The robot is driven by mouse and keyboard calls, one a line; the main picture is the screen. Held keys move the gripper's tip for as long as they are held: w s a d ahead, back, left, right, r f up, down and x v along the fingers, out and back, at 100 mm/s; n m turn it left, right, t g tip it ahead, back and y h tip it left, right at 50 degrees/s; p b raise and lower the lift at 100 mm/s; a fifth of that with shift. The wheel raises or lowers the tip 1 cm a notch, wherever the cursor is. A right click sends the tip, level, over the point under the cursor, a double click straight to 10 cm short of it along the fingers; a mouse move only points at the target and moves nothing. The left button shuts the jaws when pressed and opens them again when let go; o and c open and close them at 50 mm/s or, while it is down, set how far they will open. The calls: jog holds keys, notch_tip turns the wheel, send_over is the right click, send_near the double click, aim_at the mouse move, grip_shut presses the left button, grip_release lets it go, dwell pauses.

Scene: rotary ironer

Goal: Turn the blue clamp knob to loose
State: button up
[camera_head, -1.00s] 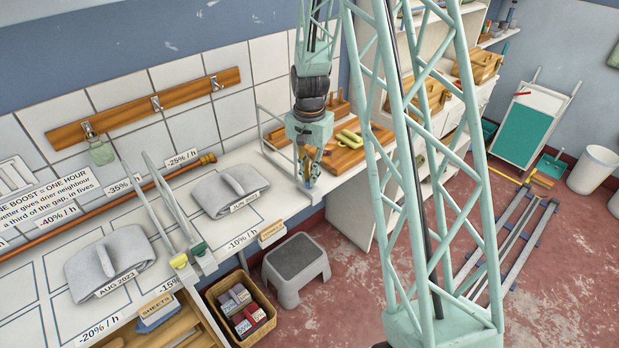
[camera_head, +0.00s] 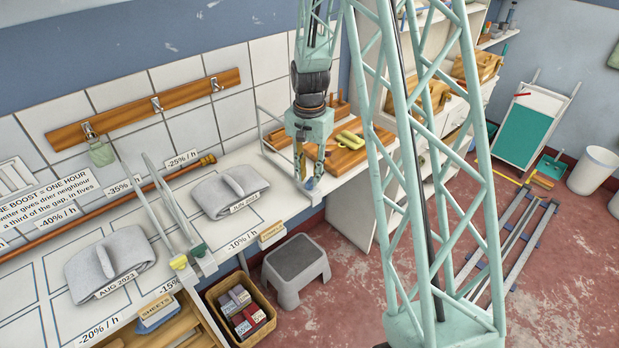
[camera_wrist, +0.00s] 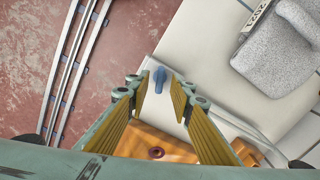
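The blue clamp knob (camera_wrist: 159,76) shows in the wrist view near the white counter's edge, with a narrow grip and a rounded end. In the head view it is a small blue spot (camera_head: 309,184) at the counter's front edge, under my gripper (camera_head: 309,163). In the wrist view my gripper (camera_wrist: 160,86) is open, with one ribbed yellow finger on each side of the knob in the picture. No contact shows, and the remaining distance to the knob is hard to judge. My gripper points down and holds nothing.
Grey folded cloth (camera_head: 230,190) lies left of my gripper on the counter. A wooden board (camera_head: 345,152) lies behind. A grey stool (camera_head: 296,265) stands on the floor below.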

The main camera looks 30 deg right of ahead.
aim_at(309, 180)
notch_tip(309, 180, up, 10)
jog(key=shift+r, duration=0.25)
dwell(0.5)
